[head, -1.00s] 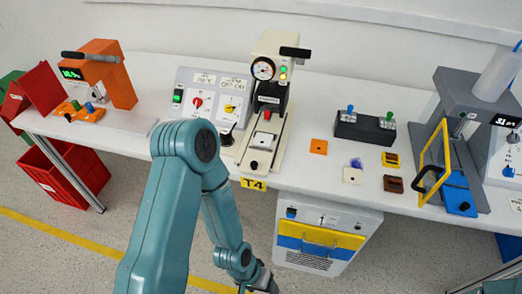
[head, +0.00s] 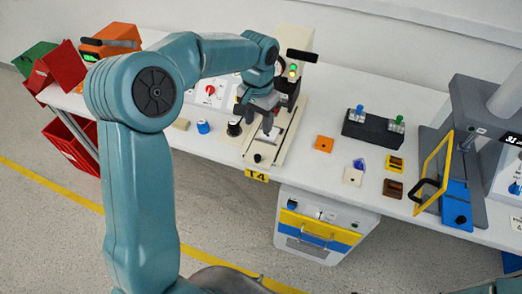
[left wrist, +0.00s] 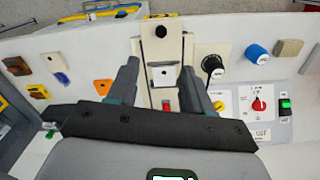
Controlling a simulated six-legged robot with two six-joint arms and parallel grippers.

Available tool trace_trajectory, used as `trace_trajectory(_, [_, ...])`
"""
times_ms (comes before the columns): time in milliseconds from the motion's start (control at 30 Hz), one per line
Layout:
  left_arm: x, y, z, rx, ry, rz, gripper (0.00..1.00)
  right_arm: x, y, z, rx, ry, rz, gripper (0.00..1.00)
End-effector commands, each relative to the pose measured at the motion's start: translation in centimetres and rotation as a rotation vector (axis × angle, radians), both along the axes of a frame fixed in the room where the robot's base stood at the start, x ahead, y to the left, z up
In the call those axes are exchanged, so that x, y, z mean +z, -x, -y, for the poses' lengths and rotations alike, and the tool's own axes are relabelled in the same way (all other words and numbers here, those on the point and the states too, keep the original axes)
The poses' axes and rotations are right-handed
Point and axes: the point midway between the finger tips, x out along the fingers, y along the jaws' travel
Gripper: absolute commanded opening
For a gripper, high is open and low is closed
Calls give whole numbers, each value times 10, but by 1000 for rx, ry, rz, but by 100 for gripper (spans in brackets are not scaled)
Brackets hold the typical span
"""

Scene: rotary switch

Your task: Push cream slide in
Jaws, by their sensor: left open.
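The cream slide (head: 278,145) lies on the bench in front of the cream machine with the round gauge. It has a black knob (head: 257,158) at its front end and carries a white block, partly hidden by my gripper in the head view. The slide (left wrist: 174,48) and its knob (left wrist: 160,31) also show in the left wrist view, with the white block (left wrist: 164,76) between my fingers in the picture. My left gripper (head: 258,121) is open and points down over the slide; whether it touches anything cannot be told. My right gripper is not in view.
A black knob (head: 234,128) and a blue knob (head: 203,127) stand left of the slide. An orange tile (head: 324,143), a cream tile (head: 352,176) and a black box (head: 373,130) lie to its right. A yellow-framed press (head: 435,172) stands farther right.

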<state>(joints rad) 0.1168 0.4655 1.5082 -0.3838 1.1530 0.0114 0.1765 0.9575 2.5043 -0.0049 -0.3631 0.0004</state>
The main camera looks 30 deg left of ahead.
Motion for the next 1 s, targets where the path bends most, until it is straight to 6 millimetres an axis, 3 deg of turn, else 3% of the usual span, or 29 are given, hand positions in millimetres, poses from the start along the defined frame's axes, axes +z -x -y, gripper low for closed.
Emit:
trace_trajectory(300, [-76,3,0,-1,2,-7,50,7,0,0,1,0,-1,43])
trace_trajectory(533, [-123,1,1,-1,3,-5,50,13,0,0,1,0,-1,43])
trace_trajectory(700, [-141,0,1,0,2,-3,50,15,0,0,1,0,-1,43])
trace_trajectory(1000, [-147,-1,1,0,2,0,50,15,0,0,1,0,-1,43])
